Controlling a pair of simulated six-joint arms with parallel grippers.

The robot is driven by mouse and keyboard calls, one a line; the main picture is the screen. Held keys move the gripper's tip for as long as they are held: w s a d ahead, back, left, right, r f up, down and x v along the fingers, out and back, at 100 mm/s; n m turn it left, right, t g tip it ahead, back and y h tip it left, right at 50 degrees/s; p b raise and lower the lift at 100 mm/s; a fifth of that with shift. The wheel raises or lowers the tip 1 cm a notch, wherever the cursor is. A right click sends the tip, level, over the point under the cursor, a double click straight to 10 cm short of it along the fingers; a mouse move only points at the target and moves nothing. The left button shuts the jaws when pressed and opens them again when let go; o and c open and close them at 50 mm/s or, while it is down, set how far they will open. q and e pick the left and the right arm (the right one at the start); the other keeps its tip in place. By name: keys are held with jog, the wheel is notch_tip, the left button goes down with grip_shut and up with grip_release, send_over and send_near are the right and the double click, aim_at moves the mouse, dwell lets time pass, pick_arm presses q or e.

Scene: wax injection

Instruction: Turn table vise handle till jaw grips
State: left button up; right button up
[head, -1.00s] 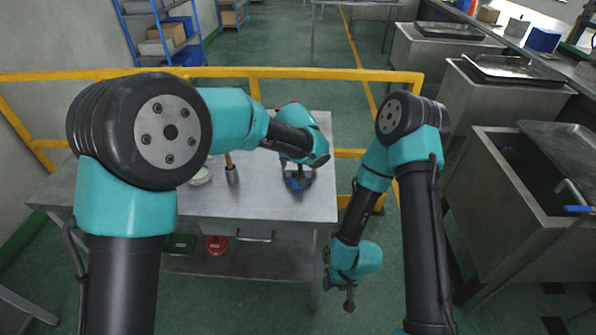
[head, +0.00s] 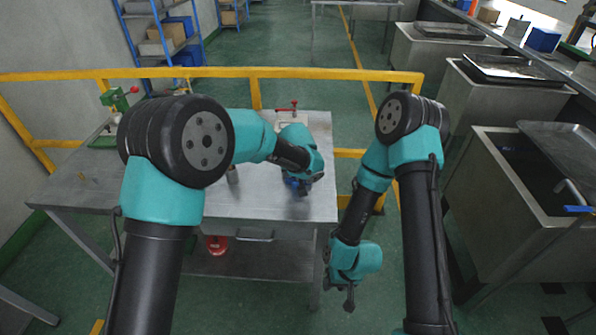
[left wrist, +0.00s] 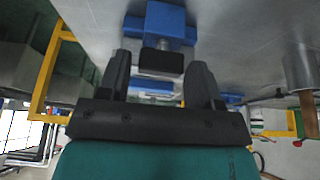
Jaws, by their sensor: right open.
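The blue table vise (head: 298,187) sits at the right part of the metal table (head: 268,205), mostly hidden behind my left wrist in the head view. In the left wrist view the vise (left wrist: 167,22) is just ahead, with a dark block and grey metal parts. My right gripper (head: 349,298) is open and empty, hanging low right of the table.
A red-handled tool (head: 287,107) stands at the table's back edge. A green device with a red knob (head: 117,97) is at the back left. A red round item (head: 216,245) lies on the lower shelf. A yellow rail (head: 340,74) runs behind; metal tanks (head: 510,185) stand at right.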

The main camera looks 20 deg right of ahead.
pick_arm(q)
jog(key=c, duration=0.7)
jog(key=shift+m+g+h, duration=0.3)
jog(key=shift+m+h, duration=0.2)
jog(key=shift+m, duration=1)
jog(key=o, duration=0.9)
jog(key=shift+o, duration=0.2)
jog(key=shift+r, duration=0.1)
